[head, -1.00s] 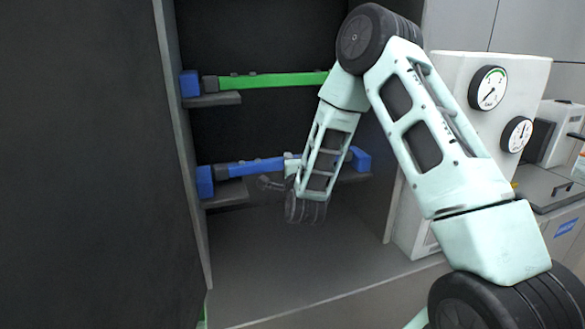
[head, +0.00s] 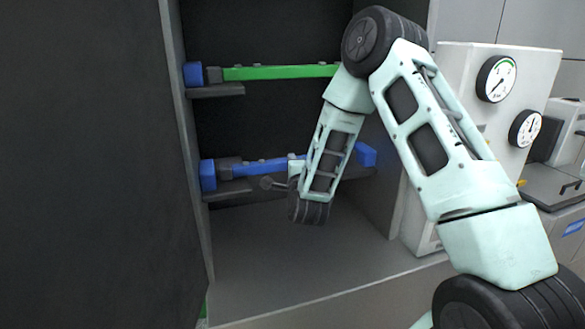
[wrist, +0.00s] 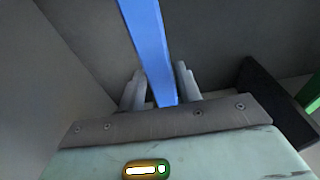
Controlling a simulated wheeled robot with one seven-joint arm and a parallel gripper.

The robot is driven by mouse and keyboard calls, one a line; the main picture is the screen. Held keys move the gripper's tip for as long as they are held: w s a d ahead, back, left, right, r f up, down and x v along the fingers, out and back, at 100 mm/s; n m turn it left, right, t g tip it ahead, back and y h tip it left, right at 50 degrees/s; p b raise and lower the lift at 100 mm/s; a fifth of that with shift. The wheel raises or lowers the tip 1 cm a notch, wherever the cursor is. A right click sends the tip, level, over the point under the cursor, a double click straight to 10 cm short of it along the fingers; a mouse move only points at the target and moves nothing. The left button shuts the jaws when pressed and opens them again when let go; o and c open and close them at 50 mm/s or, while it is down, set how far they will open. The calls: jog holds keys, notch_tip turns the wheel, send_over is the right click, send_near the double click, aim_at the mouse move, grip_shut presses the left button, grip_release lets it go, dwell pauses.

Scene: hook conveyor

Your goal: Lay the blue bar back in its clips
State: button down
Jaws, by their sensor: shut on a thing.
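The blue bar (head: 262,166) lies across the lower level of a dark open cabinet. My gripper is shut on it; in the wrist view the bar (wrist: 150,45) runs between the two pale fingers of my gripper (wrist: 160,88). In the head view my forearm hides the bar's right part, and the fingertips are not clear. The bar's left end is at a grey clip with a blue block (head: 208,175). A second blue block (head: 365,154) stands at the right, behind my arm. I cannot tell whether either end is seated.
A green bar (head: 280,73) lies on the upper level, with a blue block (head: 193,74) at its left. Dark brackets (head: 235,190) stick out below the bars. A dark panel fills the left. A white box with gauges (head: 497,79) stands at the right. The cabinet floor (head: 260,260) is clear.

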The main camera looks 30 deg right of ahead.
jog(key=shift+f, duration=0.2)
jog(key=c, duration=0.9)
grip_release()
jog(key=shift+s+f, duration=0.1)
